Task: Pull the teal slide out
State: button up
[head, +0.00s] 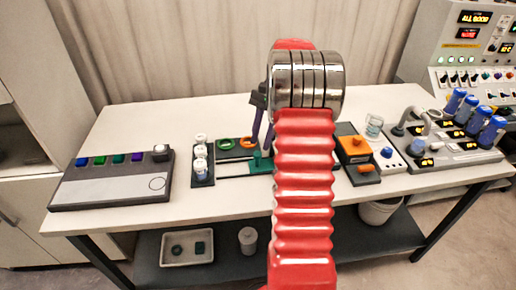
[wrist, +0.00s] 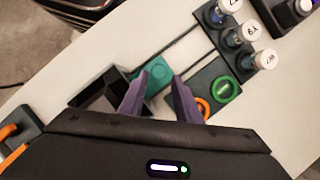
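The teal slide (head: 262,164) sits at the middle of the table, partly hidden behind my red arm in the head view. In the head view my gripper (head: 262,143) points down just above the slide. I cannot tell whether the fingers touch it.
A rack with white-capped vials (head: 200,152) stands left of the slide, near a green ring (head: 247,142) and an orange ring. A grey button panel (head: 112,187) lies far left. An orange box (head: 353,146) and a grey unit with blue cylinders (head: 470,143) stand right.

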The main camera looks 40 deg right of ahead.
aim_at(257, 153)
jog(key=shift+x, duration=1.85)
jog(key=shift+c, duration=0.2)
grip_shut()
